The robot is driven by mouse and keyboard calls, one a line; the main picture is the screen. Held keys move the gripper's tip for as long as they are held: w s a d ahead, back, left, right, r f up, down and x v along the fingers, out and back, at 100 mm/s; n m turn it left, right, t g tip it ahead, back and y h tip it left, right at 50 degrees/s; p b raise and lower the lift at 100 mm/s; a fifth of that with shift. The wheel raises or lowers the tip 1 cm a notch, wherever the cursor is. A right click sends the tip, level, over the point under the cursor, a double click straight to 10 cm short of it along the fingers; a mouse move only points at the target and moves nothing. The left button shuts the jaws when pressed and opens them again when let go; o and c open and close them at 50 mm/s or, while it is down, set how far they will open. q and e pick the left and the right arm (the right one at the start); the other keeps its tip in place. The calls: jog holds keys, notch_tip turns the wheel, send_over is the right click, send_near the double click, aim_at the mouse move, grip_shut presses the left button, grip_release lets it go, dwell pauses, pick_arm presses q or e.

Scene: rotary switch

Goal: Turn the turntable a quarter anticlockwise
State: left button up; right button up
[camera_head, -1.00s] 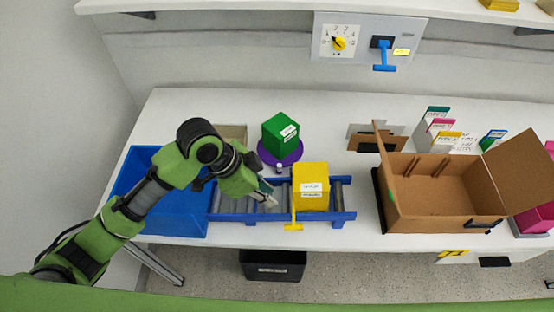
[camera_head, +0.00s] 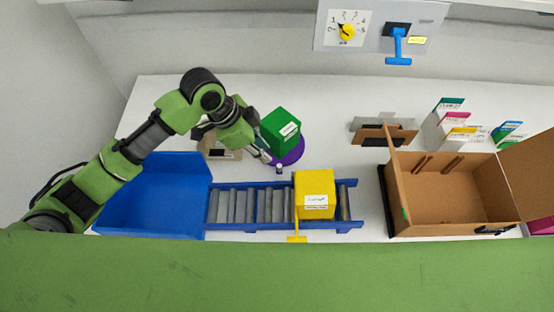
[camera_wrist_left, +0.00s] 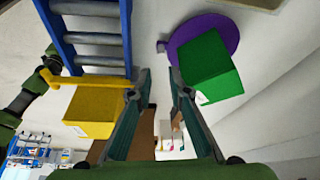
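The purple turntable (camera_head: 298,155) lies on the white table behind the conveyor, with a green box (camera_head: 281,130) standing on it. A small peg (camera_head: 279,169) sticks out at the turntable's front edge. My left gripper (camera_head: 265,157) is just left of the turntable, close to the green box and peg. In the left wrist view, the gripper (camera_wrist_left: 160,76) has its fingers apart with nothing between them. There the turntable (camera_wrist_left: 222,28), its peg (camera_wrist_left: 162,46) and the green box (camera_wrist_left: 206,66) appear ahead and to the right. My right gripper is not in view.
A blue roller conveyor (camera_head: 240,205) carries a yellow box (camera_head: 315,197) in front of the turntable. A blue bin (camera_head: 160,195) stands left, and an open cardboard box (camera_head: 445,195) right. A rotary switch (camera_head: 347,31) is on the back panel.

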aim_at(278, 165)
pick_arm(q)
jog(key=p+x, duration=0.1)
jog(key=x, duration=0.9)
jog(key=shift+d+f, duration=0.1)
jog(key=shift+f, duration=0.15)
grip_shut()
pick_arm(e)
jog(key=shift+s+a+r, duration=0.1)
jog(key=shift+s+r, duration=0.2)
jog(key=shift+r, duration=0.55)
